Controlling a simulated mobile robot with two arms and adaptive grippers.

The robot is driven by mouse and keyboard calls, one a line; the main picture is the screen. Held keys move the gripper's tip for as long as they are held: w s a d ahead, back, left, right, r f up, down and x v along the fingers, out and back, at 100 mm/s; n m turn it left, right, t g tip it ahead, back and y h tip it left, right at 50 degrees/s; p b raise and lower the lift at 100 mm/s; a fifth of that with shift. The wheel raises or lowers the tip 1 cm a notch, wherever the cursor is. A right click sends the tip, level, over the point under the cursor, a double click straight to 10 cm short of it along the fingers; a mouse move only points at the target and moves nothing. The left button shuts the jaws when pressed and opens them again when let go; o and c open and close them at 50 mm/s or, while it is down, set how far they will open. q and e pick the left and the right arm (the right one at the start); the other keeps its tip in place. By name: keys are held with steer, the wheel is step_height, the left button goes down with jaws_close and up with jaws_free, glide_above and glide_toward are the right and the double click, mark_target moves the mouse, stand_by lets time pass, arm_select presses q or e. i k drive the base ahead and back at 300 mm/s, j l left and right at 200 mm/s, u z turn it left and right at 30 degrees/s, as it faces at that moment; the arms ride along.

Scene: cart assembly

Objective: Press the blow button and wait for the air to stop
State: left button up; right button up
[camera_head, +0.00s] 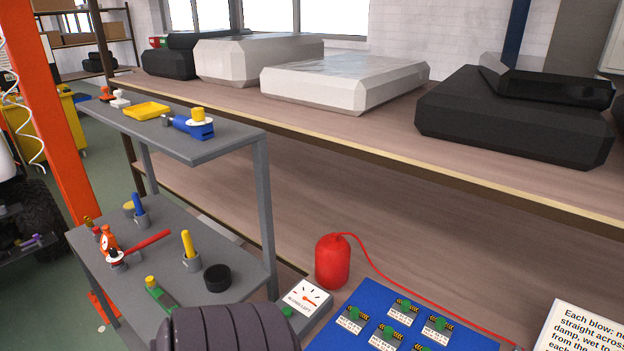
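A grey box with a white dial (304,297), lettered "BLOWS LEFT", stands low in the middle of the head view. A small green part (287,312) shows at its near left corner; I cannot tell whether it is the blow button. A red canister (332,263) stands behind the box, and a thin red hose (400,293) runs from its top to the lower right. Neither gripper shows, so I cannot see anything touching the dial box. Air flow cannot be seen.
A grey cart (262,195) at left carries tools, a yellow tray (147,110) and a black round cup (217,278). A dark ribbed cylinder fills the bottom edge. A partly cut-off sign (585,332) stands at right. Black and white cases line the wooden shelf.

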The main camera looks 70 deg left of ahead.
mark_target(287, 311)
steer(key=u, duration=2.1)
